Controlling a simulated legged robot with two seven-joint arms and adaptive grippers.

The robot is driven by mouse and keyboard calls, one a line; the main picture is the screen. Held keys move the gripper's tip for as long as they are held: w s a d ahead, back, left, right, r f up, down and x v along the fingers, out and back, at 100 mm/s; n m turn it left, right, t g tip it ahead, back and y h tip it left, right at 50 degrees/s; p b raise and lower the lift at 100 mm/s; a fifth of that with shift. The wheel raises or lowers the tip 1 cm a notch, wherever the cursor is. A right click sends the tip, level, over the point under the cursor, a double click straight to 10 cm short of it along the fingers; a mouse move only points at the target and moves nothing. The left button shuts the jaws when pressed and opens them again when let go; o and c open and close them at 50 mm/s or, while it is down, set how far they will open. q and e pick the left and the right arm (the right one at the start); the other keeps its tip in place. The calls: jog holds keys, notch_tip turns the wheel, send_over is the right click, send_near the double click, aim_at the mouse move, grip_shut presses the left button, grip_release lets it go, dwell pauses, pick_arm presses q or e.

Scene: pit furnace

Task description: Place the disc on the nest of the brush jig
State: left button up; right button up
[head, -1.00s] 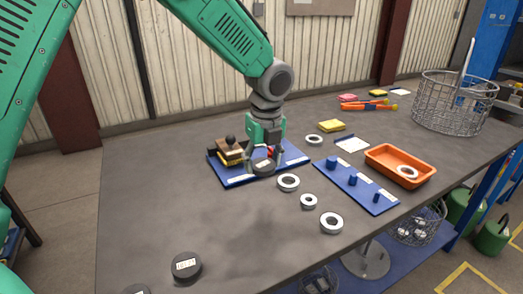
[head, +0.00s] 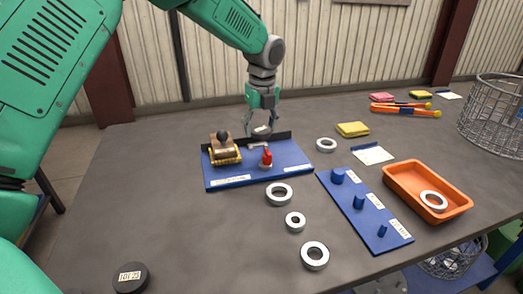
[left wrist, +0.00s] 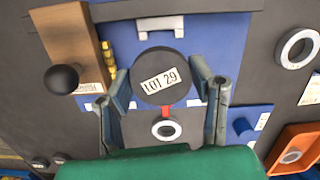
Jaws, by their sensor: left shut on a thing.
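My left gripper (head: 262,124) is shut on a dark round disc (head: 262,131) and holds it above the rear part of the brush jig's blue board (head: 225,176). In the left wrist view the disc (left wrist: 160,76) shows a "LOT 29" label between the two fingers (left wrist: 163,95). In the wrist view the disc partly hides the red part. I cannot tell which part is the nest. My right gripper is not in view.
Several pale rings, one of them (head: 279,194), lie in front of the jig. A blue peg board (head: 365,215) and an orange tray (head: 400,181) stand to the right. Another dark disc (head: 130,277) lies at front left.

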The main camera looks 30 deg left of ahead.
aim_at(260, 153)
pick_arm(q)
jog(key=f, duration=0.3)
jog(key=f+b, duration=0.1)
jog(key=f, duration=0.2)
jog(key=shift+d+f, duration=0.2)
jog(key=shift+f, duration=0.05)
jog(key=o, duration=1.5)
jog(key=shift+a, duration=0.1)
jog(key=r, duration=0.4)
jog(key=d+r+p, duration=0.1)
jog(key=r, duration=0.3)
jog(key=r+p, duration=0.1)
jog(key=r, duration=0.3)
jog(key=shift+s+d, duration=0.15)
jog(key=shift+s, duration=0.25)
jog(key=shift+f, duration=0.1)
